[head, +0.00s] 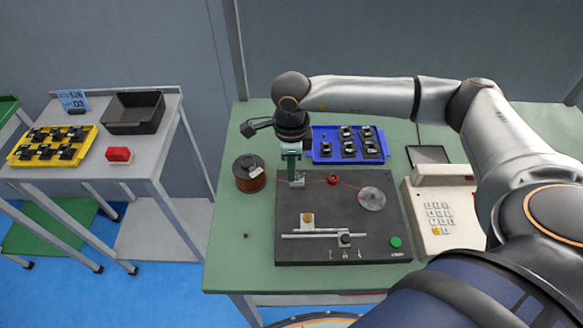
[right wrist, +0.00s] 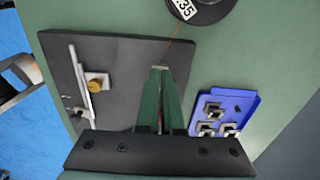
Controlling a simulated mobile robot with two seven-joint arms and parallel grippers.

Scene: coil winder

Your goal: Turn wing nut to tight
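My right gripper (head: 292,176) points down with its green fingers over the small silver block (head: 298,182) at the back left of the black winder base (head: 290,250). In the right wrist view its fingertips (right wrist: 160,72) are close together at the pale block, with a thin gap between the fingers. I cannot make out a wing nut; any nut at the block is hidden by the fingers. I cannot tell whether they grip anything. A brass knob (head: 307,217) stands on the base, in front of the gripper and apart from it. My left gripper is not in view.
A copper wire spool (head: 249,178) stands left of the base, its wire running past the block toward a clear disc (head: 371,198). A red ring (head: 333,179) lies between. Behind is a blue tray (head: 322,152) of parts; at right, a beige keypad unit (head: 420,232).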

